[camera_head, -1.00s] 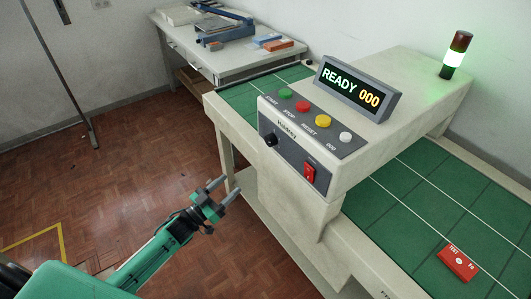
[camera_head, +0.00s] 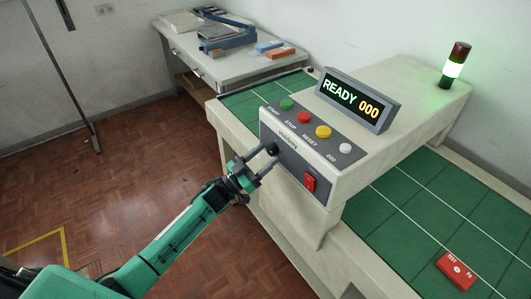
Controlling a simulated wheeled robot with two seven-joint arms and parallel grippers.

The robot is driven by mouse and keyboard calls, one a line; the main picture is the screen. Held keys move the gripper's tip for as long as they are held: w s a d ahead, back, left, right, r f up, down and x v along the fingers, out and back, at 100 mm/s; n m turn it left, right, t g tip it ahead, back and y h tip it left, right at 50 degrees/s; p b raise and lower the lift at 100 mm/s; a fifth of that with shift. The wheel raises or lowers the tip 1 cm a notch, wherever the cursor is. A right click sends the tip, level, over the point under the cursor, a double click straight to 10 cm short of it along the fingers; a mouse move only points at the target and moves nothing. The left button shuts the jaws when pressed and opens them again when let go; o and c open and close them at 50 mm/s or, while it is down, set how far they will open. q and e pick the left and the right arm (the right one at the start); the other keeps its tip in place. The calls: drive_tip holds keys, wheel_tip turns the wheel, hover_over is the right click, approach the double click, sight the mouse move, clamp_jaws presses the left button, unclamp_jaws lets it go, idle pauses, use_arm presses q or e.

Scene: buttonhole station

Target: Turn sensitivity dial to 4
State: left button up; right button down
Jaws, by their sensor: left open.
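The sensitivity dial (camera_head: 272,149) is a small black knob on the front face of the cream detector housing, on the left of its grey panel. My left gripper (camera_head: 264,158) is open, with its two fingers pointing at the dial. One fingertip is beside the dial's left and the other is below it. I cannot tell whether they touch it. The dial's scale and pointer are too small to read. My right gripper is not in view.
A red rocker switch (camera_head: 310,183) sits right of the dial. Green, red, yellow and white buttons line the sloping top panel, below a display (camera_head: 357,98) reading "READY 000". A red test block (camera_head: 457,270) lies on the green belt (camera_head: 420,205). The signal tower (camera_head: 454,66) glows.

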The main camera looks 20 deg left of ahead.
use_arm(q)
drive_tip(key=shift+w+d+r, duration=0.2)
drive_tip(key=shift+w+d, duration=0.05)
drive_tip(key=shift+w, duration=0.1)
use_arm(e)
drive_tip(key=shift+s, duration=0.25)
use_arm(q)
drive_tip(key=shift+c, duration=0.3)
drive_tip(key=c, duration=0.9)
drive_tip(key=shift+c, duration=0.2)
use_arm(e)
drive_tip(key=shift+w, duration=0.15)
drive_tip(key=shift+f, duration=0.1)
